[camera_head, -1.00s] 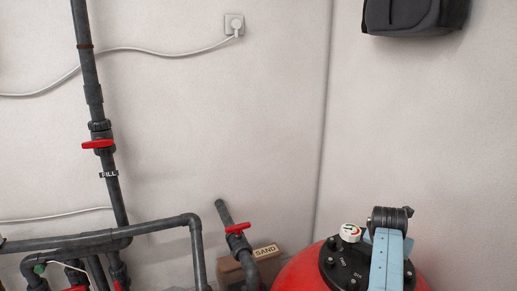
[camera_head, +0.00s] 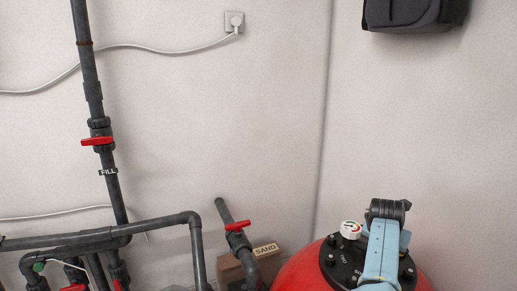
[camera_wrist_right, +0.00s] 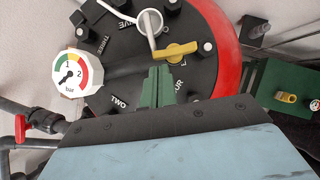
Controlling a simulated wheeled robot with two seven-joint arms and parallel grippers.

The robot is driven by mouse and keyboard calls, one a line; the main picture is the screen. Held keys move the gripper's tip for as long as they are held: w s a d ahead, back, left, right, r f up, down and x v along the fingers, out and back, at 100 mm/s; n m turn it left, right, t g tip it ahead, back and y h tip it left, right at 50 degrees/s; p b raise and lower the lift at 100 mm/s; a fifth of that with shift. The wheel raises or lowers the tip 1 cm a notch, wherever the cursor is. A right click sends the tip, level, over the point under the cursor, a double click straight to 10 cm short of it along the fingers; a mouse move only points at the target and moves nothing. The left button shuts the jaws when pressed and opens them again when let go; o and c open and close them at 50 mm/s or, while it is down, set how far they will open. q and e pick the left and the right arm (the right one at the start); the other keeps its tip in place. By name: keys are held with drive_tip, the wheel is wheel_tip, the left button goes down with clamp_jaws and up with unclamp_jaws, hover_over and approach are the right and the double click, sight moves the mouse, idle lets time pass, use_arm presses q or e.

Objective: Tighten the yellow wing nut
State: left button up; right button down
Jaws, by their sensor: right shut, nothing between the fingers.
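The yellow wing nut (camera_wrist_right: 176,52) shows in the right wrist view, on the black lid (camera_wrist_right: 118,60) of the red tank. It lies at a slant beside the base of a pale rod with a round end (camera_wrist_right: 150,22). My right gripper (camera_wrist_right: 157,72) has green fingers, shut with nothing between them. Their tips appear just below the wing nut in that view; whether they touch it I cannot tell. In the head view the red tank (camera_head: 305,272) stands at lower right with my right arm over it. The wing nut and right fingers cannot be made out there. My left gripper is out of view.
A green block (camera_wrist_right: 288,92) with another yellow piece (camera_wrist_right: 286,97) is at right in the wrist view. Dark pipes (camera_head: 120,232) with red valve handles and a SAND box (camera_head: 265,249) stand left of the tank.

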drive_tip(key=shift+s+r, duration=0.1)
drive_tip(key=shift+r, duration=0.05)
drive_tip(key=shift+r+p, duration=0.35)
drive_tip(key=shift+p, duration=0.05)
wheel_tip(320, 180, up, 5)
drive_tip(key=p, duration=0.3)
drive_tip(key=shift+p, duration=0.3)
